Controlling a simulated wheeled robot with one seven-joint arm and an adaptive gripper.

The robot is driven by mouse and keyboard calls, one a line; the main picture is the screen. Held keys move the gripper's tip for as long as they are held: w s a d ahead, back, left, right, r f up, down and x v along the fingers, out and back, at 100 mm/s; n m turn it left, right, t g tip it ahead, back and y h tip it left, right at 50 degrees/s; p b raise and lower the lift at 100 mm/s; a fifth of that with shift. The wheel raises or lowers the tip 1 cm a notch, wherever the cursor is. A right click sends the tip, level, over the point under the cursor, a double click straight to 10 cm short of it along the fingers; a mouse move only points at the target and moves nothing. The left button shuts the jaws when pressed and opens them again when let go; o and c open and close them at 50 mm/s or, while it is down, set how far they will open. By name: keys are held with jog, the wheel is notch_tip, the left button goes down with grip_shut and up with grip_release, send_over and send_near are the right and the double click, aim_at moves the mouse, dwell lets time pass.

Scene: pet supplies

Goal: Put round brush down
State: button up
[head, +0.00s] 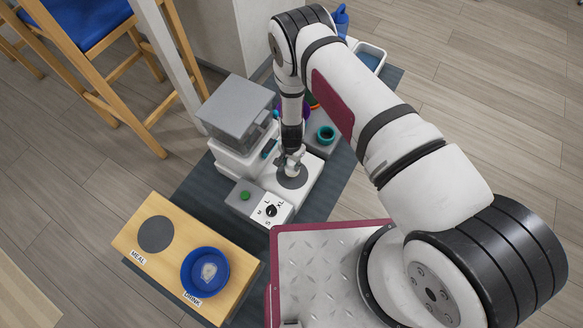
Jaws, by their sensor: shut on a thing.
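My gripper (291,140) points down at the end of my arm, over the white machine with a dark grey disc (292,178) on its front plate. It is shut on a small pale thing (293,161), which I take for the round brush. Its bristles and handle cannot be told apart at this size. The pale thing is just above or on the disc; I cannot tell whether it touches. My gripper and wrist hide part of it.
A grey hopper box (238,110) stands left of my gripper. A teal cup (326,134) is to the right. A dial panel (271,210) with a green button is in front. A wooden stand (167,268) holds a blue bowl (226,277). A chair (113,65) stands at upper left.

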aim_at(292, 167)
jog(key=shift+f+b, duration=0.7)
jog(key=shift+f, duration=1.35)
jog(key=shift+f, duration=0.15)
jog(key=o, duration=1)
jog(key=shift+o, duration=0.2)
notch_tip(292, 167, up, 12)
jog(key=p, duration=0.4)
jog(key=shift+r, duration=0.2)
